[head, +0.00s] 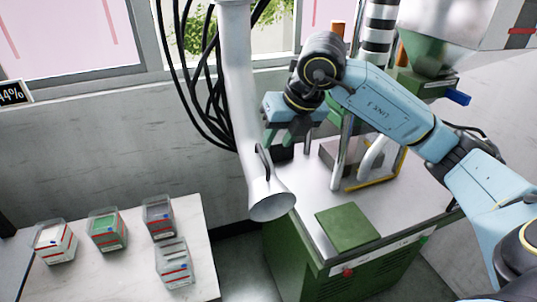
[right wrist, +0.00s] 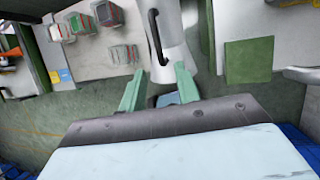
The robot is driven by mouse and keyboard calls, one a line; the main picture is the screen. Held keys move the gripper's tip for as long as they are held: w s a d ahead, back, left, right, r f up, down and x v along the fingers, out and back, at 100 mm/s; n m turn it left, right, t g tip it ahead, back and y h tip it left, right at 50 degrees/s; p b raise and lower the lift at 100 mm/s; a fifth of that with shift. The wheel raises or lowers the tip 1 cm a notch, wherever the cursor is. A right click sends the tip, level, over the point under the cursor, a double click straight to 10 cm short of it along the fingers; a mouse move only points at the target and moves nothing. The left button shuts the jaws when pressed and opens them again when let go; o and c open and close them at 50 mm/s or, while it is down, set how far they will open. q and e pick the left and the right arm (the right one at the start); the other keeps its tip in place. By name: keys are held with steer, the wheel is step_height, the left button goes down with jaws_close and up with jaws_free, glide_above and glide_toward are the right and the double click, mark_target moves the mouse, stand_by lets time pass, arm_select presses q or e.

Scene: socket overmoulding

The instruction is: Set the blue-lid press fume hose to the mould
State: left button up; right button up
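The fume hose (head: 240,90) is a thick white pipe hanging down, ending in a flared hood (head: 272,205) with a black handle (head: 263,160). The hood hangs at the left front edge of the green press. My right gripper (head: 284,138) is above and just behind the handle, fingers pointing down, open and empty. In the right wrist view, the handle (right wrist: 158,38) lies beyond the gap between the green fingertips (right wrist: 159,70), apart from them. A grey block (head: 343,155), possibly the mould, sits on the press top, partly hidden by my arm. My left gripper is not in view.
The press (head: 290,250) has a green plate (head: 344,227) on top, upright posts and a hopper (head: 460,40) with a blue part (head: 458,97). Black cables (head: 195,90) hang beside the hose. A white table (head: 110,275) at left holds several small boxes.

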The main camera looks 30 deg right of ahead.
mark_target(266, 160)
steer(key=x, duration=0.7)
steer(key=shift+w+p, duration=0.1)
steer(key=shift+p, duration=0.2)
jaws_close()
